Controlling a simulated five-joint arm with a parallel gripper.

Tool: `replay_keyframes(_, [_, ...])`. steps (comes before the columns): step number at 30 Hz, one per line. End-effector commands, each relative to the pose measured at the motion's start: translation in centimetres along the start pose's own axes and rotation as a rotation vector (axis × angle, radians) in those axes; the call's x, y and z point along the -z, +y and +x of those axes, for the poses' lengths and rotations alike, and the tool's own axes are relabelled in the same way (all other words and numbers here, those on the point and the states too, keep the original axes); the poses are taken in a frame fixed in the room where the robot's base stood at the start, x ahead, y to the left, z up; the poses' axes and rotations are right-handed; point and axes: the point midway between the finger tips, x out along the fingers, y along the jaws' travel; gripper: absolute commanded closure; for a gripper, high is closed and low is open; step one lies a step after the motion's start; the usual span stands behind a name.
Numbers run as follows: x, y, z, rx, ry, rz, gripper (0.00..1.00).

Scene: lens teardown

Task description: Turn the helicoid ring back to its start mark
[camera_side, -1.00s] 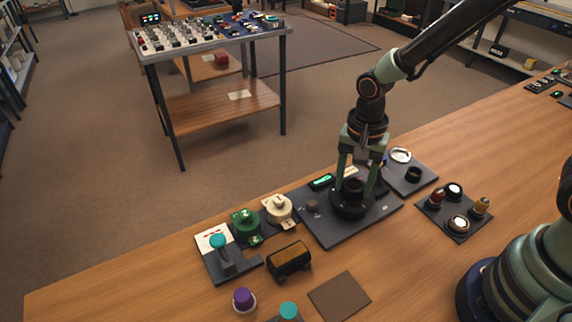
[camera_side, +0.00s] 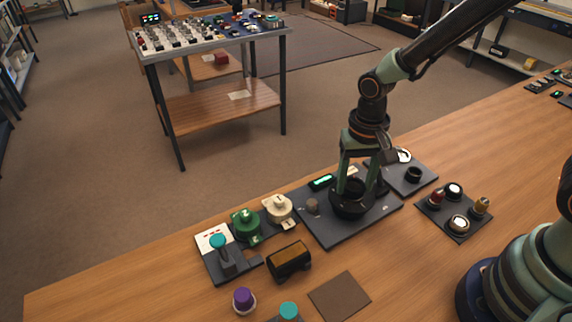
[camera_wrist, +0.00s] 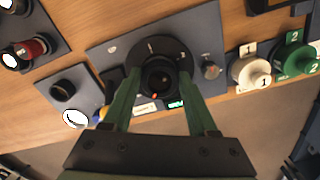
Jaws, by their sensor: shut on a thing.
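The helicoid ring (camera_wrist: 160,74) is a black round barrel on a wider black disc (camera_wrist: 172,49) with white marks. A small red mark (camera_wrist: 155,95) shows on the barrel's side nearest my palm. In the side view the ring (camera_side: 352,191) stands upright on a dark grey plate (camera_side: 325,235). My gripper (camera_wrist: 159,80) points down over it, one finger on each side, shut on the ring. It also shows in the side view (camera_side: 356,186). The fingers hide parts of the ring's sides, and I cannot tell which mark is the start mark.
A small knob (camera_side: 312,207) and a green-lit display (camera_side: 320,182) share the plate. Cream (camera_side: 279,209) and green (camera_side: 246,224) numbered dials stand to the left. A plate with a dark ring (camera_side: 413,174) lies behind right.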

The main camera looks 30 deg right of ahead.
Motion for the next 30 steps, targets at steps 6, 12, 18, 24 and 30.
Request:
replay_keyframes(6, [0.00, 0.10, -0.03, 0.000, 0.000, -0.205, 0.97])
replay_keyframes(12, [0.03, 0.19, -0.03, 0.000, 0.000, -0.394, 0.97])
replay_keyframes(18, [0.07, 0.27, -0.03, 0.000, 0.000, -0.585, 0.97])
replay_keyframes(24, [0.13, 0.34, -0.03, 0.000, 0.000, -0.775, 0.97])
replay_keyframes(30, [0.21, 0.40, -0.02, 0.000, 0.000, -0.963, 0.97])
